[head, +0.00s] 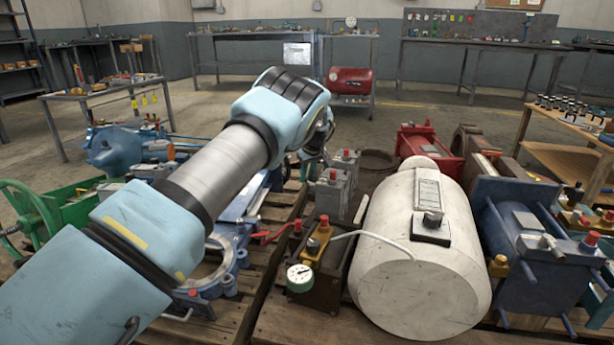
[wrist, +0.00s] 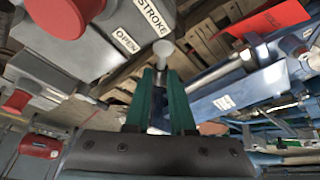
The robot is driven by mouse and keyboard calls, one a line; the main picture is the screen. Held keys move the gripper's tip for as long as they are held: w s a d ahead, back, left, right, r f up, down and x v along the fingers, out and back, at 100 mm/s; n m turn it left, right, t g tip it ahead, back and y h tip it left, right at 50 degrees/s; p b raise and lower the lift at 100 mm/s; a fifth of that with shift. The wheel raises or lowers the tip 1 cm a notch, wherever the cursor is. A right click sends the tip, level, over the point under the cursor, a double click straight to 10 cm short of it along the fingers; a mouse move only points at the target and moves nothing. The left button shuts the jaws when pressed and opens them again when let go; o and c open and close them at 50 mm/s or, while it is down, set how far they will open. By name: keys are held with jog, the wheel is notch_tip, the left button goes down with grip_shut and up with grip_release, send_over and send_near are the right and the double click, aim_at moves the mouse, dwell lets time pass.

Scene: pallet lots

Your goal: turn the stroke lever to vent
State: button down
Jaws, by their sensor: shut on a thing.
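The stroke lever (wrist: 163,49) shows a pale round end between the green fingertips of my gripper (wrist: 161,80) in the wrist view. My gripper is shut on it. Beside it, to the left, is a grey housing (wrist: 75,50) with a red cap (wrist: 68,14) and plates reading STROKE and OPEN. No vent marking can be read here. In the head view my arm reaches over the pallet toward grey boxes with red caps (head: 337,190); my fingers and the lever cannot be made out there.
A large white tank (head: 420,260) and a brass-topped unit with a gauge (head: 299,277) stand close to the right. Blue castings (head: 225,250) lie to the left on the pallet. A red machine (head: 430,145) stands behind. The floor beyond is open.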

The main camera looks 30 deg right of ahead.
jog(key=shift+p, duration=0.3)
jog(key=shift+a+r+n+y+p, duration=0.2)
jog(key=shift+n+y+p, duration=0.1)
jog(key=shift+n+p, duration=0.25)
jog(key=shift+s+a+f+n+g+y+p, duration=0.15)
jog(key=shift+a+n+y, duration=0.2)
jog(key=shift+n, duration=0.75)
jog(key=shift+s+a+n+g+y+p, duration=0.15)
jog(key=shift+n+y, duration=0.3)
jog(key=shift+n, duration=0.7)
jog(key=shift+s+a+f+n+y+p, duration=0.1)
jog(key=shift+a+n+y, duration=0.3)
jog(key=shift+n, duration=0.7)
jog(key=c, duration=0.8)
grip_release()
jog(key=shift+o, duration=0.2)
